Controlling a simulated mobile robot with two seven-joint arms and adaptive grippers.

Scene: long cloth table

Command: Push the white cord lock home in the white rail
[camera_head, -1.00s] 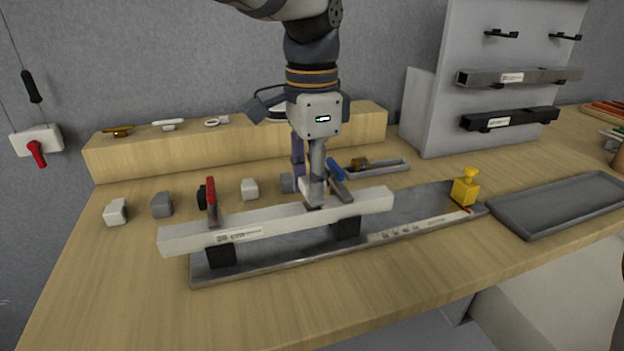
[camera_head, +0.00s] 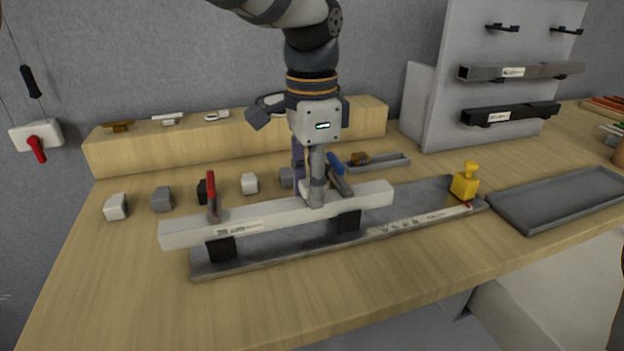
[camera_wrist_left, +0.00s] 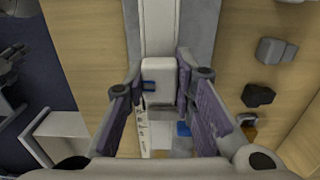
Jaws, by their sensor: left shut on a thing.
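The white rail (camera_head: 275,212) lies across dark supports on a grey base plate (camera_head: 300,258). It runs up the wrist view (camera_wrist_left: 158,28). A red-handled clamp (camera_head: 213,200) stands at its left part, and a blue-handled clamp (camera_head: 338,172) stands just right of my gripper. My left gripper (camera_head: 317,198) points down at the rail's top. In the wrist view its fingers (camera_wrist_left: 158,82) are on both sides of the white cord lock (camera_wrist_left: 158,70), in line with the rail. The fingers mostly hide the lock in the head view, so its seating depth is unclear. My right gripper is not seen.
Several small blocks (camera_head: 162,200) stand behind the rail. A yellow piece (camera_head: 465,185) stands at the base plate's right end, beside an empty grey tray (camera_head: 560,202). A wooden ledge (camera_head: 150,151) runs behind. Bare table lies in front.

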